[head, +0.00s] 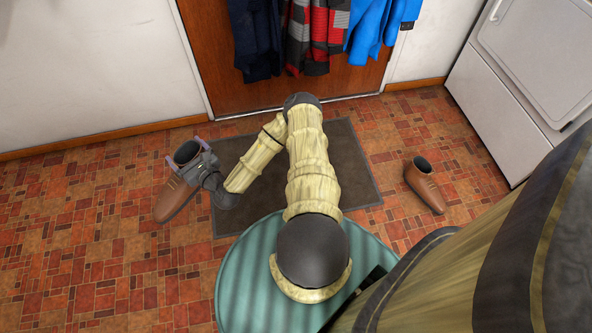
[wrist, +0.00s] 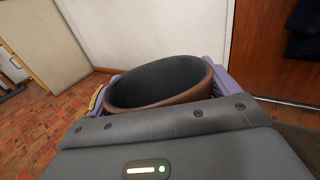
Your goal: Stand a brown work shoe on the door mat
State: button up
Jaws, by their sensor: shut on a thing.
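A brown work shoe (head: 174,199) with a dark lining is held in my gripper (head: 187,152) at the left of the head view. Its toe points toward the lower left, and its opening faces up. In the wrist view the shoe's opening (wrist: 160,84) fills the middle, with purple fingers at both sides; its lower part is hidden. The held shoe is left of the dark grey door mat (head: 350,165), and seems raised off the floor. A second brown shoe (head: 426,187) stands upright on the floor right of the mat. My arm covers part of the mat.
A brown door (head: 225,80) with hanging jackets (head: 318,30) stands behind the mat. A white appliance (head: 530,70) is at the right. A round teal surface (head: 240,270) lies below my arm. The tiled floor at the left is clear.

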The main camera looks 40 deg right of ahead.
jog(key=shift+d, duration=0.15)
jog(key=s+d+f+b, duration=0.3)
jog(key=d+f+b, duration=0.4)
jog(key=d+f, duration=0.5)
jog(key=s+d+f+b, duration=0.3)
jog(key=d+f+b, duration=0.4)
jog(key=d, duration=1.2)
notch_tip(320, 180, down, 5)
jog(key=shift+s+r+h+b, duration=0.15)
jog(key=shift+s+h+b, duration=0.15)
jog(key=shift+s+b, duration=0.05)
jog(key=shift+d+m, duration=0.1)
jog(key=shift+m, duration=0.2)
notch_tip(320, 180, down, 6)
jog(key=b, duration=0.4)
